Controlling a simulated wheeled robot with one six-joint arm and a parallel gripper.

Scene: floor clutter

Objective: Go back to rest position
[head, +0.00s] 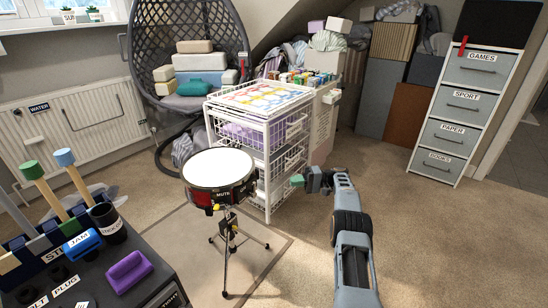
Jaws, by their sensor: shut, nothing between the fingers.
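My gripper (299,181) is shut and empty. It is held out in front of me at the end of my grey arm, pointing left. In the picture it lies just right of the snare drum and in front of the white wire basket unit. I cannot tell whether it touches the unit.
A red drum (219,178) stands on a tripod left of my arm. The white basket unit (268,215) stands behind. A dark workbench (150,283) with labelled items is at lower left. A labelled drawer tower (457,104) stands at right. Carpet (450,240) right of my arm is clear.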

